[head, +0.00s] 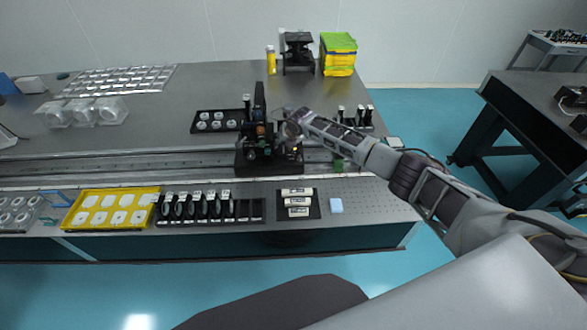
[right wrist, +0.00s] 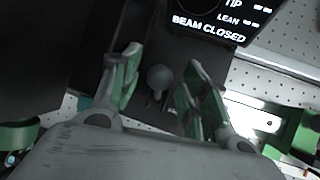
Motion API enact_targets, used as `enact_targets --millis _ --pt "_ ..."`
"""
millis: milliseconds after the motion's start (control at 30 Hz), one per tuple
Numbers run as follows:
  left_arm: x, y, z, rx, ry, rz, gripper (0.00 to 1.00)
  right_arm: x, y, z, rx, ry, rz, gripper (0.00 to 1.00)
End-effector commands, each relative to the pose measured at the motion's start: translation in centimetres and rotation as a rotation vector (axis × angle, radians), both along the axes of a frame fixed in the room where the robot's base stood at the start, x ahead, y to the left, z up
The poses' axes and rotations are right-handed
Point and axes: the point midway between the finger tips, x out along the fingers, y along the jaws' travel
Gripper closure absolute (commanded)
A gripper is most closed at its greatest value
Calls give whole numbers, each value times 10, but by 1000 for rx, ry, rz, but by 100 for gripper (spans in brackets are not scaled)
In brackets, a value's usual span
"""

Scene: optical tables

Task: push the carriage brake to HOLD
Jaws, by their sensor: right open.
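The carriage (head: 252,160) is a dark block on the long rail, with a tall black post and small optical parts on it. My right gripper (head: 284,122) reaches it from the right in the head view. In the right wrist view my right gripper (right wrist: 155,85) is open, with its green-padded fingers on either side of a small round grey knob (right wrist: 158,77) on a short stem. The knob appears to be the brake handle; no HOLD mark can be read. Whether a finger touches the knob I cannot tell. My left gripper is in neither view.
A dark panel (right wrist: 222,38) reading TIP, LEAN and BEAM CLOSED is close to the fingers. The rail (head: 130,165) crosses the table. A yellow tray (head: 66,221), a black rack (head: 257,219) and a small black tray (head: 315,204) line the front edge.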

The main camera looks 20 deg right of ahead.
Motion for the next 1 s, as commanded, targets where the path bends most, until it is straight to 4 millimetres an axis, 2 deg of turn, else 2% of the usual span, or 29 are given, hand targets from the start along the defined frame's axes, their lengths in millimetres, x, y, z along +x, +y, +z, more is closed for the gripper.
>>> enact_targets --millis 1000 --pt "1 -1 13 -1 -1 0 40 -16 5 3 -69 -242 2 55"
